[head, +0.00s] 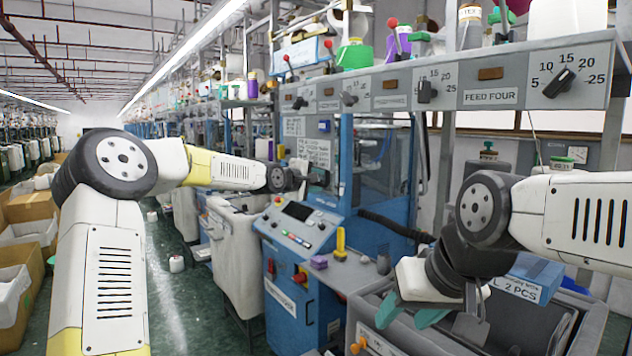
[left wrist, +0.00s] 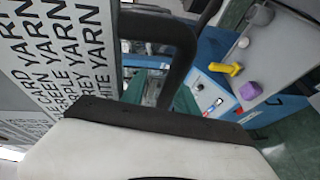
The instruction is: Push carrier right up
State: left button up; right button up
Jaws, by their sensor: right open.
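I cannot make out the carrier for certain in either view. My left gripper (head: 314,177) is at the blue-framed knitting machine (head: 346,165), in front of its upper opening and above the control panel (head: 299,226). Its fingers are too small and dark in the head view to tell open from shut. In the left wrist view a dark bent bar (left wrist: 160,32) stands just beyond the white wrist part, and teal pieces show behind it. My right gripper (head: 408,314) has teal fingertips spread apart, is empty, and hangs over the front left of the grey bin.
A printed yarn list (left wrist: 55,50) is close on the left in the left wrist view. A yellow knob-like piece (head: 340,243) and a purple block (head: 319,262) sit on the machine's side shelf. A grey bin (head: 590,325) lies below my right arm. A FEED FOUR dial panel (head: 490,96) runs overhead.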

pick_arm(q)
jog(key=v, duration=0.7)
jog(key=shift+s+a, duration=0.25)
jog(key=shift+s, duration=0.1)
